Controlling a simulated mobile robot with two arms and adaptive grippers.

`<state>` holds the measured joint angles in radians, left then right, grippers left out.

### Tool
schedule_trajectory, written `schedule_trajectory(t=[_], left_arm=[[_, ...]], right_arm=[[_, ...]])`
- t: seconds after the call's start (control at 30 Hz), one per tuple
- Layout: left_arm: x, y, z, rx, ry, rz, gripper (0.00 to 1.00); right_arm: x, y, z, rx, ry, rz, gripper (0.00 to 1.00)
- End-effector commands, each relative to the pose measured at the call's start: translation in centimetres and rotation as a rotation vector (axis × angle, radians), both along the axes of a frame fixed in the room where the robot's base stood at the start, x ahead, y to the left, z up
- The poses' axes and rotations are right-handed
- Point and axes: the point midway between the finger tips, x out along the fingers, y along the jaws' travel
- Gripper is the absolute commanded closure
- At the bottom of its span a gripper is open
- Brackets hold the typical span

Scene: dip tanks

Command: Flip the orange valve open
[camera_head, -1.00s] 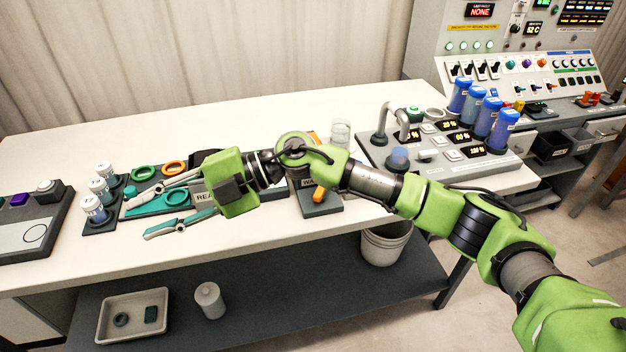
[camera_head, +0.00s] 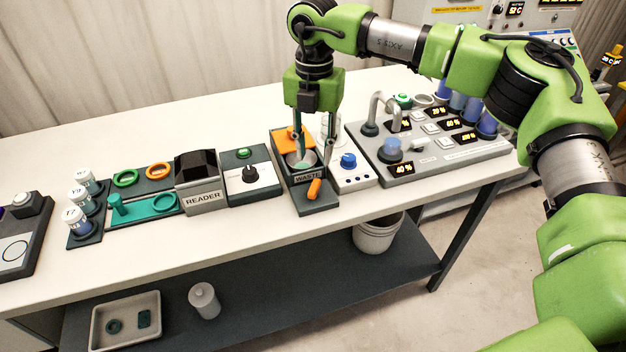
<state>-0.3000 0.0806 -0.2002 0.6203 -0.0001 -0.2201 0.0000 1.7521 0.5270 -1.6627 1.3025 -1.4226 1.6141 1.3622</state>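The dark waste station (camera_head: 280,158), labelled WASTE, stands on the bench with a round light bowl inside. A small orange handle (camera_head: 314,188) lies tilted on its front base; it looks like the valve lever. A second orange piece, a flat plate (camera_head: 289,136), is at its back, partly hidden by my gripper. My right gripper (camera_head: 315,164) points down over the station, its two fingers apart with nothing seen between them. The fingertips are above and behind the orange handle; contact cannot be told. My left gripper is out of view.
A white panel with a blue knob (camera_head: 348,160) is close on the right, then the grey tank console (camera_head: 440,158). A panel with a black knob (camera_head: 250,174) and the reader (camera_head: 202,198) stand left. The bench front (camera_head: 250,222) is clear.

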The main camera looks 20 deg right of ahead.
Motion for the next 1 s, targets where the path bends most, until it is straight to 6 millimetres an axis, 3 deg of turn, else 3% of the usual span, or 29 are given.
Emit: schedule_trajectory(t=[0.2, 0.43, 0.6, 0.9, 1.0], left_arm=[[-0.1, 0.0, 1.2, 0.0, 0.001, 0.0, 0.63], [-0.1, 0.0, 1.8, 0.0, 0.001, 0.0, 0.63], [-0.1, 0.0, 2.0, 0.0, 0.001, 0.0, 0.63], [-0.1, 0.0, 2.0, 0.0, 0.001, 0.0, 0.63], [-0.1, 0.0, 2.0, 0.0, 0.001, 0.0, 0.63]], right_arm=[[-0.2, 0.0, -4.7, 0.0, 0.006, 0.002, 0.69], [-0.1, 0.1, -8.5, 0.002, 0.002, 0.002, 0.69], [-0.1, 0.1, -9.8, 0.002, 0.001, 0.003, 0.69], [0.0, 0.1, -10.1, 0.003, -0.001, 0.003, 0.69], [0.0, 0.1, -10.1, 0.003, -0.001, 0.002, 0.93]])
